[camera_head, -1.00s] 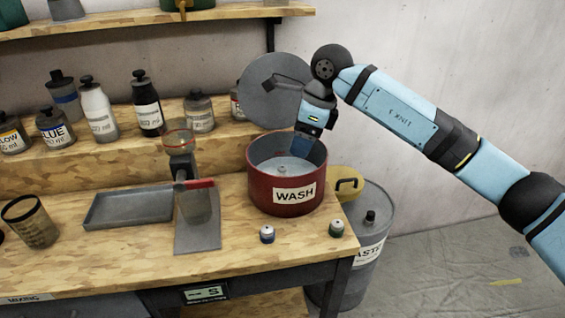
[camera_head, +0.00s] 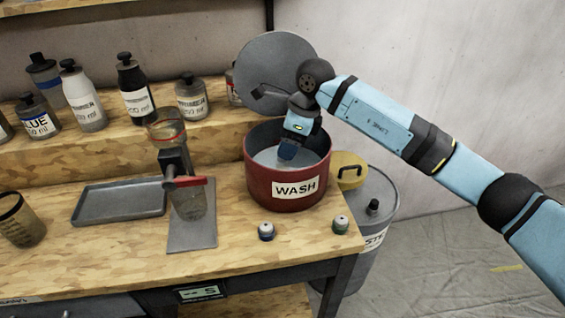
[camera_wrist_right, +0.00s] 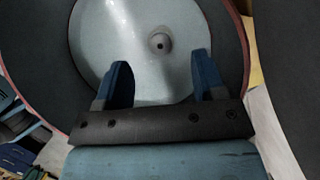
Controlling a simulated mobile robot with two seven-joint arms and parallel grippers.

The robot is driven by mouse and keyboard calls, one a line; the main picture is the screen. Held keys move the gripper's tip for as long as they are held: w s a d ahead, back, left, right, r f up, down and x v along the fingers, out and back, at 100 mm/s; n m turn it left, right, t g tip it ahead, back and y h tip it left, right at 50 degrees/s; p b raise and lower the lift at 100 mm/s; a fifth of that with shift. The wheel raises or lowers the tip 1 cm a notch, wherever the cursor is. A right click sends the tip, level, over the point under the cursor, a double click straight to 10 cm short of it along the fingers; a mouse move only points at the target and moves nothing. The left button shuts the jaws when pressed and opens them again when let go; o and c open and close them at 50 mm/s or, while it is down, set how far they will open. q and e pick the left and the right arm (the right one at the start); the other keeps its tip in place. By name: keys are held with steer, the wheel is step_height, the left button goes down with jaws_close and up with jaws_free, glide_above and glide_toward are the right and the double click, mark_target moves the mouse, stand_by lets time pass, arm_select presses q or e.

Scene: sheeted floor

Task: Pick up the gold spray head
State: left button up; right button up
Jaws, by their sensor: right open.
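A small round spray head (camera_wrist_right: 159,40) with a dark hole in its top sits in the pale liquid or floor of the red WASH pot (camera_head: 262,182). Its colour looks grey-brown in this light; I cannot confirm gold. In the head view my gripper hides it. My right gripper (camera_head: 287,153) reaches down inside the pot's rim. In the right wrist view its two blue fingers (camera_wrist_right: 162,72) are apart with nothing between them, and the spray head shows beyond the fingertips, between their lines. My left gripper is not in view.
The round grey lid (camera_head: 275,68) stands up behind the pot. A blue-banded cap (camera_head: 267,231) and a green-banded cap (camera_head: 340,224) lie on the bench in front. A dispenser stand (camera_head: 190,238) is to the left. A waste drum (camera_head: 376,222) stands right.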

mark_target(282, 162)
steer(key=x, duration=0.5)
steer(key=shift+f, duration=0.15)
steer(key=c, duration=1)
